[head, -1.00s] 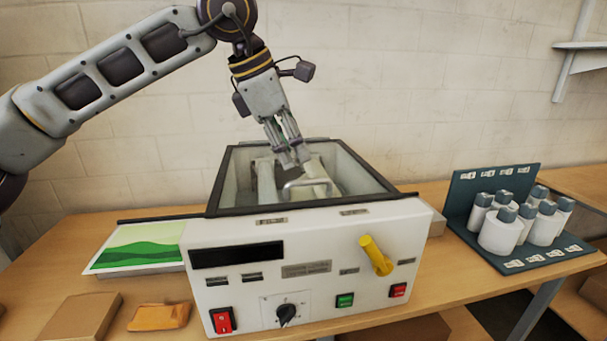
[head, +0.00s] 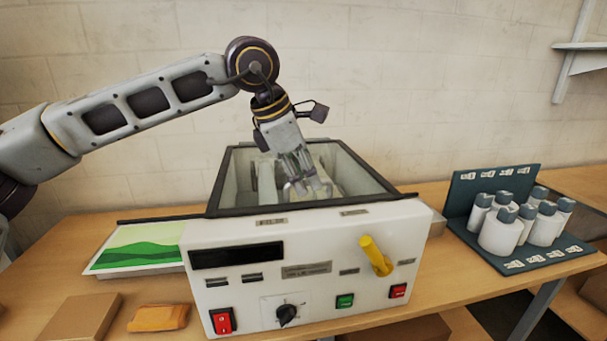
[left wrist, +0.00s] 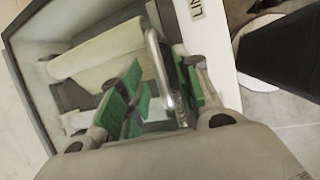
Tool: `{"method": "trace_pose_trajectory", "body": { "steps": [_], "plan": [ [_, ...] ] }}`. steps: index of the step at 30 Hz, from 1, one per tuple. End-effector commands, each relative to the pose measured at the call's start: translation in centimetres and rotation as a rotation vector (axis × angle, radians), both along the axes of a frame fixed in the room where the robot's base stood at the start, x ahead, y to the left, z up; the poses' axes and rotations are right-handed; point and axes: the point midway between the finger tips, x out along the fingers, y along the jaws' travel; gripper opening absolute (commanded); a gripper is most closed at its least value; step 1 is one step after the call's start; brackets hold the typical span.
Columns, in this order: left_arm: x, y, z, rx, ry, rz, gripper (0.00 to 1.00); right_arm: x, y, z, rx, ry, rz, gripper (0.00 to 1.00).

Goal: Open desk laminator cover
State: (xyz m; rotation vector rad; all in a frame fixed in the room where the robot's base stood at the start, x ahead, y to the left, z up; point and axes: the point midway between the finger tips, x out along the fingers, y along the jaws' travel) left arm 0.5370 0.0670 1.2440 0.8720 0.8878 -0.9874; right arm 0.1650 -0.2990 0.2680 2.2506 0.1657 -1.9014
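The laminator (head: 330,235) is a white machine standing on the wooden table. Its dark-framed top (head: 290,209) shows pale rollers inside, and the cover appears to be shut and clear. The cover's metal handle is mostly hidden by my fingers in the head view; it shows as a silver bar (left wrist: 160,72) in the left wrist view. My left gripper (head: 309,188) reaches down over the front of the top, at the handle. In the left wrist view its green-padded fingers are apart, with the handle bar between them. Whether they touch it I cannot tell. My right gripper is out of view.
A yellow lever (head: 376,256), a dial (head: 286,314) and several buttons are on the front panel. A green-patterned sheet (head: 137,245) lies at the left. A dark rack (head: 527,262) with white bottles stands at the right. An orange block (head: 158,317) lies in front.

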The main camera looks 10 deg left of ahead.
Motion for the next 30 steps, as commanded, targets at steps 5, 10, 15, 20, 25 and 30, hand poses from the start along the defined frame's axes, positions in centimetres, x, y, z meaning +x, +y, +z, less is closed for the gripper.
{"method": "trace_pose_trajectory", "body": {
  "steps": [5,10,15,20,25,30],
  "plan": [
    [0.0,0.0,0.0,0.0,0.0,0.0,0.09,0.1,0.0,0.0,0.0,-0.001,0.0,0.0],
    [0.0,0.0,0.0,0.0,0.0,0.0,0.0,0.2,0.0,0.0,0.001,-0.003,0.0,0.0],
    [0.0,0.0,0.0,0.0,0.0,0.0,0.0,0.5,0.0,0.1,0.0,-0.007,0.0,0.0],
    [0.0,0.0,0.1,-0.001,0.001,0.001,0.0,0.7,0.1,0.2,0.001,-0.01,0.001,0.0],
    [0.1,0.0,0.4,-0.003,0.008,0.001,0.0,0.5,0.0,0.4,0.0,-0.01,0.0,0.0],
    [0.2,0.1,1.2,-0.008,0.024,0.0,0.0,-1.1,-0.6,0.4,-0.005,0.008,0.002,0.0]
  ]
}}
